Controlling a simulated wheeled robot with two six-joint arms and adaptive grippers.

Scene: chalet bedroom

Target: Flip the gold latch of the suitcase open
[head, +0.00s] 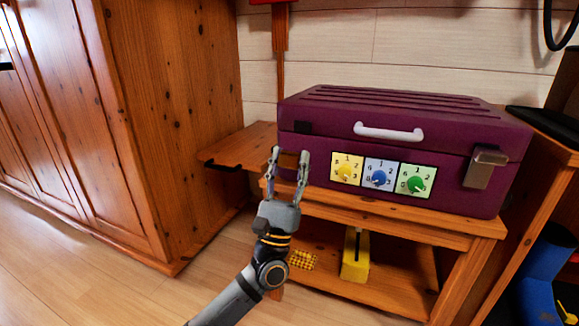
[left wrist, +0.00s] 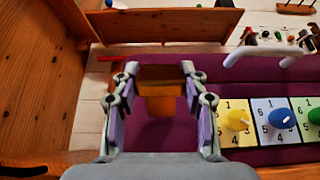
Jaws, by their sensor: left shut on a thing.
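The purple suitcase (head: 400,111) lies closed on a wooden bench. I cannot tell whether the latch is flipped. My right gripper is not in view.
A wooden cabinet (head: 180,110) stands close on the left. The bench's lower shelf holds a yellow block (head: 355,256) and a yellow checked item (head: 302,259). A blue object (head: 543,280) stands at the lower right. The floor at the front left is clear.

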